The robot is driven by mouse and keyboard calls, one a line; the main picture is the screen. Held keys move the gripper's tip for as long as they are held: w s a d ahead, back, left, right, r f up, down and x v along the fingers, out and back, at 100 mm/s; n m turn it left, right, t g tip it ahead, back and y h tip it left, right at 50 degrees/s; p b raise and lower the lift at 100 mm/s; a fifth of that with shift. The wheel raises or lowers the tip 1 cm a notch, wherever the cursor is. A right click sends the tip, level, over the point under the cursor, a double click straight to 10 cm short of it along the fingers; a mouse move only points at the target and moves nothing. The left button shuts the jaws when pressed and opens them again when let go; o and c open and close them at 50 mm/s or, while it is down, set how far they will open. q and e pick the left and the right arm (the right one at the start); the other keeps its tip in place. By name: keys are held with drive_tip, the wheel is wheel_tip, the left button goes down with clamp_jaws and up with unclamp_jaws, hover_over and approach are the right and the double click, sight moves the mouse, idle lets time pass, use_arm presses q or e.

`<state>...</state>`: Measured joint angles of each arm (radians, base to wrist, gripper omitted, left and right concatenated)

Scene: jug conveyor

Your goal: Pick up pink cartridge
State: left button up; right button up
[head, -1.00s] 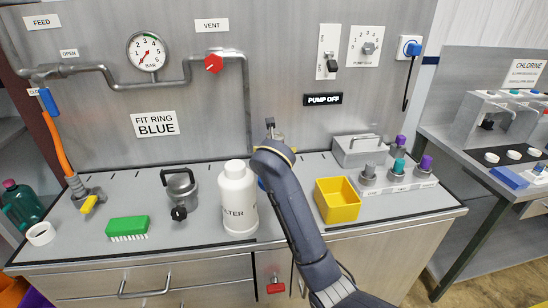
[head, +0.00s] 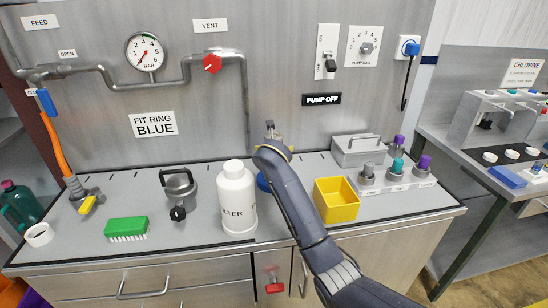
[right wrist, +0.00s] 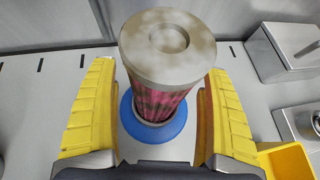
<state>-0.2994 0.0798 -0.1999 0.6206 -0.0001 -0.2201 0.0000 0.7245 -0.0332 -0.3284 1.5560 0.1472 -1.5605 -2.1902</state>
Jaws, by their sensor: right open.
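The pink cartridge (right wrist: 160,102) shows in the right wrist view as an upright cylinder with mottled pink sides and a stained beige end cap. Its lower end sits at a round blue base (right wrist: 152,127). My right gripper (right wrist: 159,72) is open, with one yellow finger on each side of the cartridge. The right finger looks very near its side; contact cannot be told. In the head view my right arm hides the cartridge and the fingers, and only an edge of the blue base (head: 263,182) shows. My left gripper is not in view.
A white filter bottle (head: 237,197) stands just left of my right arm, and a yellow bin (head: 337,201) just right. A grey lidded box (head: 358,151) and several capped cartridges stand farther right. A metal pot (head: 180,190) and green brush (head: 126,227) are left.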

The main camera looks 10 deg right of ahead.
drive_tip(key=shift+w, duration=0.1)
drive_tip(key=shift+c, duration=0.4)
drive_tip(key=c, duration=1.2)
drive_tip(key=shift+c, duration=0.2)
